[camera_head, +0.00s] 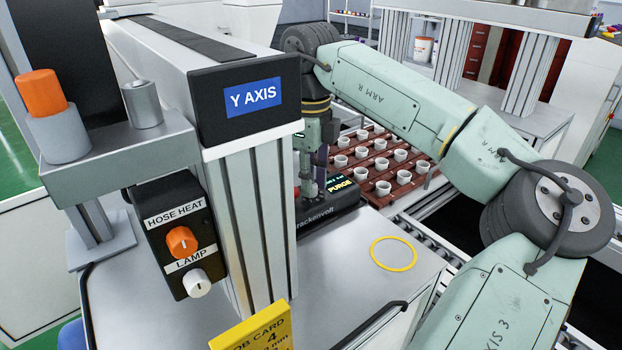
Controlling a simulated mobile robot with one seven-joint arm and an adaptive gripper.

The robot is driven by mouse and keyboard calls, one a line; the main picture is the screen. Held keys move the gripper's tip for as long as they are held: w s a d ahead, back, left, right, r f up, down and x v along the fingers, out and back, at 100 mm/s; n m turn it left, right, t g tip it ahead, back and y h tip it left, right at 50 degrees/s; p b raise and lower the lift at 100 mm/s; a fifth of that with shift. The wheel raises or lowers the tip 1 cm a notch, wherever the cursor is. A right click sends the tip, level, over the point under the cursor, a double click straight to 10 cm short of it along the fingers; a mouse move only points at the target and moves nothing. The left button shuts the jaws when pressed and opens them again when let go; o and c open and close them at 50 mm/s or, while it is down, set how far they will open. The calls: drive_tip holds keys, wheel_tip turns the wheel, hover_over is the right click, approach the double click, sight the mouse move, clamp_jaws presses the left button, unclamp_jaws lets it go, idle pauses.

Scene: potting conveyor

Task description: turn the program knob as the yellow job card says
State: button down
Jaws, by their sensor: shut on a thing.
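The yellow job card (252,333) stands at the bottom edge of the view, cut off below; a "4" and part of "mm" can be read on it. A black control unit (330,212) stands on the steel bench behind the grey post. Its small display (340,184) shows "PURGE" and a line above that is too small to read. My gripper (309,188) points down at the left part of this unit and is shut on the program knob, which its fingers mostly hide. The knob's pointer and markings cannot be seen.
A box with an orange "HOSE HEAT" knob (182,242) and a white "LAMP" knob (197,283) hangs at the left. The "Y AXIS" beam (250,100) and its post stand close to my gripper. Brown trays (412,172) with white cups lie behind. A yellow ring (393,253) marks clear bench.

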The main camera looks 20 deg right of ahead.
drive_tip(key=c, duration=1.4)
unclamp_jaws()
drive_tip(key=shift+c, duration=0.2)
